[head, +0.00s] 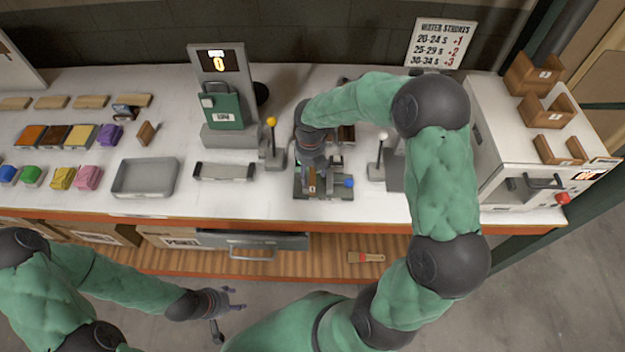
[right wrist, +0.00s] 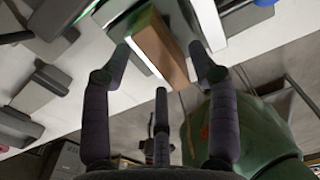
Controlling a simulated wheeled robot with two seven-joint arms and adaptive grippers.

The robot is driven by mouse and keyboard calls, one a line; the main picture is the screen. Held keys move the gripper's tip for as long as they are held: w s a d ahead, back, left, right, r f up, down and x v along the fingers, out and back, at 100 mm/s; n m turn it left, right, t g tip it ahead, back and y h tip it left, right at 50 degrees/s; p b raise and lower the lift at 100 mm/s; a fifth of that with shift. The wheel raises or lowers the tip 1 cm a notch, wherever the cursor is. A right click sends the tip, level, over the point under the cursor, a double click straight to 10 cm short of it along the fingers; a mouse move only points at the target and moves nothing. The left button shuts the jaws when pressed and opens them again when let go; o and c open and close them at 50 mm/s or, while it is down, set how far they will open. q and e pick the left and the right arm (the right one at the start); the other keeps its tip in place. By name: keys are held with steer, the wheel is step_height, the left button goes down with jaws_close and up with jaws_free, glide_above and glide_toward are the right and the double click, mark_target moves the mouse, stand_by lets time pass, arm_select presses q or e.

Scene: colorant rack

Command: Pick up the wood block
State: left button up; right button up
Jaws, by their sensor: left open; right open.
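A wood block (right wrist: 160,48) with a brown side and a pale edge lies between the spread fingers of my right gripper (right wrist: 161,68) in the right wrist view. The fingers are open around it, and I cannot tell whether they touch it. In the head view the right gripper (head: 314,180) reaches down over a dark fixture (head: 345,190) on the bench. A narrow brown part of the block (head: 311,184) shows there; the hand hides most of it. My left gripper (head: 228,305) is open and empty, low in front of the bench.
A grey tray (head: 145,178), a flat grey holder (head: 223,172) and a yellow-knobbed lever (head: 272,140) stand left of the fixture. A white-knobbed lever (head: 378,160) stands close on the right. A white machine (head: 510,140) is further right. Colored blocks fill the bench's left end.

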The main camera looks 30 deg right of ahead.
mark_target(311, 174)
steer(key=shift+f, duration=0.75)
jaws_close()
steer(key=shift+r, duration=0.1)
step_height(311, 174, up, 10)
steer(key=p, duration=0.1)
